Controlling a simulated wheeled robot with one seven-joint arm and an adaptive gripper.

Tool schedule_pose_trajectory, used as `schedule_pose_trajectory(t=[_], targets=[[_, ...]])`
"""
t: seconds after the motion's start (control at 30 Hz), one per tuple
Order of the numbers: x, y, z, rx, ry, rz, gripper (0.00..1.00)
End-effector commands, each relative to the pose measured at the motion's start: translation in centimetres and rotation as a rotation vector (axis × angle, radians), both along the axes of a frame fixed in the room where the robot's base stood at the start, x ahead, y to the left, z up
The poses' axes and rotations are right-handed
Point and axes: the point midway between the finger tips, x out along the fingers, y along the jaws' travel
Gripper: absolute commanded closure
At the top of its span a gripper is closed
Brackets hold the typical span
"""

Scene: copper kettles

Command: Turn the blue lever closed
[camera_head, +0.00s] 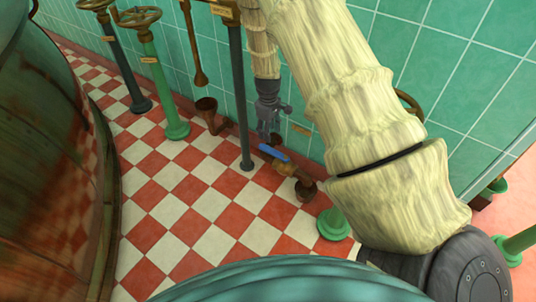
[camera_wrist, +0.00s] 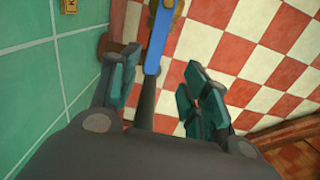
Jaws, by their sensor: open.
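The blue lever (camera_head: 273,152) sits on a brass valve (camera_head: 284,167) low beside the tiled wall in the head view. In the wrist view the blue lever (camera_wrist: 159,38) runs from the top edge down towards the space between the fingers. My gripper (camera_head: 268,128) is just above the lever in the head view, pointing down. In the wrist view my gripper (camera_wrist: 162,85) is open, with one finger on each side of the lever's line. Its fingers hold nothing. I cannot tell whether they touch the lever.
A dark upright pipe (camera_head: 240,100) stands close to the left of the gripper. A green post (camera_head: 165,85) and a copper funnel pipe (camera_head: 209,112) stand farther left. The green tiled wall (camera_head: 300,100) is close behind. The checkered floor (camera_head: 190,205) is clear in the middle.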

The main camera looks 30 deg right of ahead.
Motion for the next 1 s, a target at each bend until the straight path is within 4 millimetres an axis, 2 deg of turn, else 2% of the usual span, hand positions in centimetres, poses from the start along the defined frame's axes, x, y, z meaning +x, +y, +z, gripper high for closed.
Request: schedule_pose_trajectory(t=[0.13,0.33,0.8,1.0], targets=[[1.2,-0.3,-0.2,0.015,-0.01,0.016,0.54],[1.3,-0.4,-1.2,0.02,-0.009,0.021,0.54],[1.3,-0.5,-8.5,0.019,-0.009,0.019,0.54],[1.3,-0.4,-10.2,0.019,-0.009,0.019,0.54]])
